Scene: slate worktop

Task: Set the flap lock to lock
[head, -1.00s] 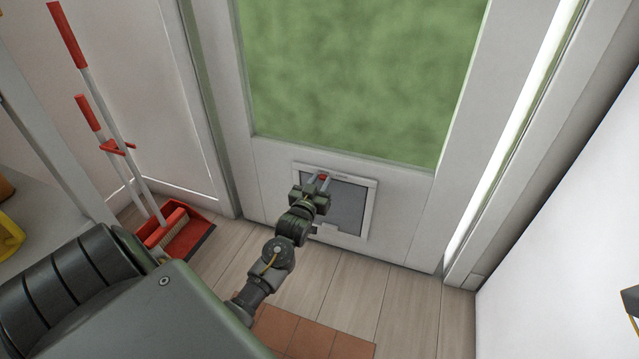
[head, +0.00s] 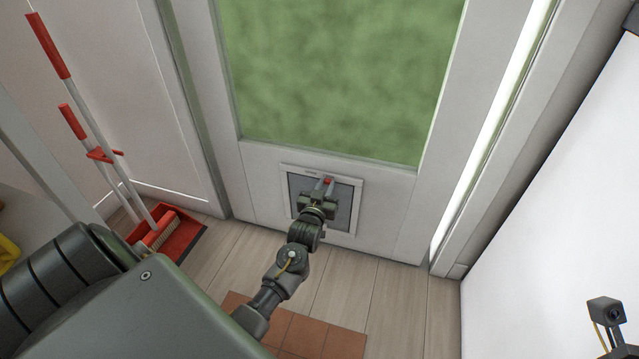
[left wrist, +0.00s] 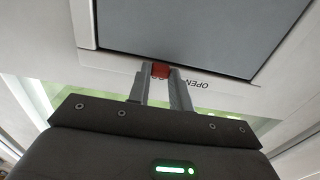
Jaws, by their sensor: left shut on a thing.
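The pet flap (head: 340,218) is a grey panel in a white frame, low in the white door. Its lock has a small red knob (head: 328,181) at the top edge of the frame. My left gripper (head: 326,187) is shut on the red knob, reaching it from the front. In the left wrist view, the red knob (left wrist: 160,70) sits between the two fingertips. The word OPEN (left wrist: 193,83) shows upside down beside it, to the right in that view. The lettering on the knob's other side is not visible. My right gripper is not in view.
A red dustpan (head: 180,237) with a brush and long red-handled tools stand at the left by the wall. A terracotta tiled mat (head: 310,335) lies on the wooden floor before the door. A white surface (head: 560,180) borders the right side.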

